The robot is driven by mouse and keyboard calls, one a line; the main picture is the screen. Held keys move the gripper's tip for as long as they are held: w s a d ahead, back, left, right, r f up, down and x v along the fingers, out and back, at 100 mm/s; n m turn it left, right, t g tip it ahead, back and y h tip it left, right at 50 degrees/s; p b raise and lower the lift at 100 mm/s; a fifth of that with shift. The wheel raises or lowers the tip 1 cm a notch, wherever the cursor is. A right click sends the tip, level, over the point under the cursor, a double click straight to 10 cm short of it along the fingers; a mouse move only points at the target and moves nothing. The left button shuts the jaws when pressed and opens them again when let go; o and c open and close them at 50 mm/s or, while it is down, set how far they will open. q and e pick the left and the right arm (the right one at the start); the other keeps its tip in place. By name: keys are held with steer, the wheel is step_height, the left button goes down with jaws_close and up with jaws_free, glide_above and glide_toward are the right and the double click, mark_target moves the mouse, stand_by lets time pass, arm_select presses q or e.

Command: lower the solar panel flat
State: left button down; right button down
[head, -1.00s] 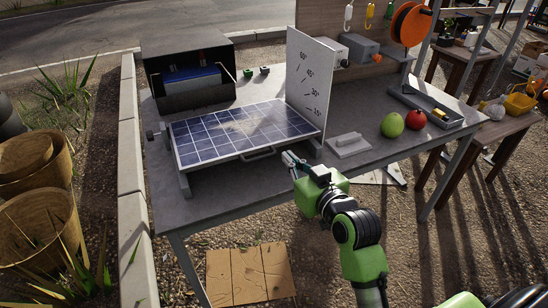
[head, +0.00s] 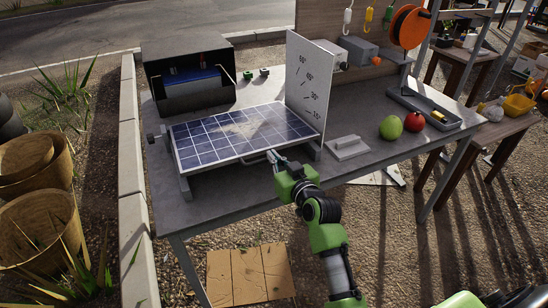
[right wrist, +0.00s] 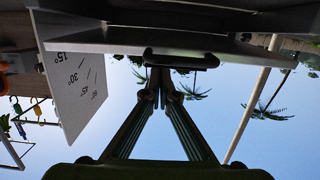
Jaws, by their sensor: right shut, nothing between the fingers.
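The solar panel (head: 222,140), blue with a white grid and frame, lies on a low stand on the workbench. Its front edge is raised above the bench; the tilt looks small. A handle (head: 254,158) sits at the middle of its front edge. My right gripper (head: 271,157) is shut and empty, its tips at the right end of the handle. In the right wrist view the picture is upside down. The handle (right wrist: 182,61) lies just beyond my closed fingertips (right wrist: 160,82); contact is unclear. The white angle board (head: 306,80) stands at the panel's right side. My left gripper is not in view.
A dark open box (head: 190,75) stands behind the panel. A white block (head: 347,147), a green fruit (head: 391,127), a red fruit (head: 414,121) and a grey tray (head: 425,103) are to the right. The workbench (head: 225,203) is bare in front of the panel.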

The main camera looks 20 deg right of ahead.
steer(key=f+b, duration=0.1)
steer(key=f, duration=0.1)
steer(key=f+b, duration=0.1)
steer(key=shift+s+f, duration=0.2)
steer(key=shift+f, duration=0.2)
steer(key=shift+r, duration=0.1)
